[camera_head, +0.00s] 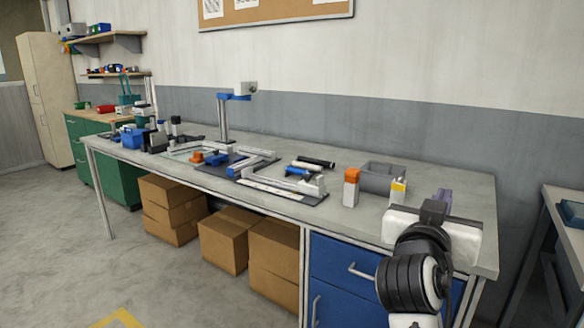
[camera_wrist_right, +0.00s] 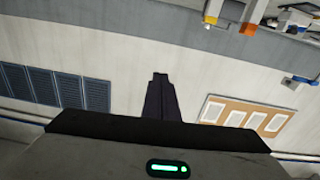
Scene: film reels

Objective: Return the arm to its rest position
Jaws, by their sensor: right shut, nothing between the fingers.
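My right gripper (camera_head: 444,195) is raised at the right end of the grey workbench (camera_head: 455,178), with its arm coming up from the lower right. In the right wrist view its dark fingers (camera_wrist_right: 160,78) are together, with nothing between them. That view looks across the wall, which appears upside down. My left gripper does not show in either view.
The workbench carries a grey bin (camera_head: 378,180), an orange-topped block (camera_head: 351,186), a yellow-topped block (camera_head: 398,192), a black cylinder (camera_head: 315,162) and a blue-topped stand (camera_head: 223,115). Cardboard boxes (camera_head: 223,245) lie below. Another table (camera_head: 565,225) stands at right. Floor at left is open.

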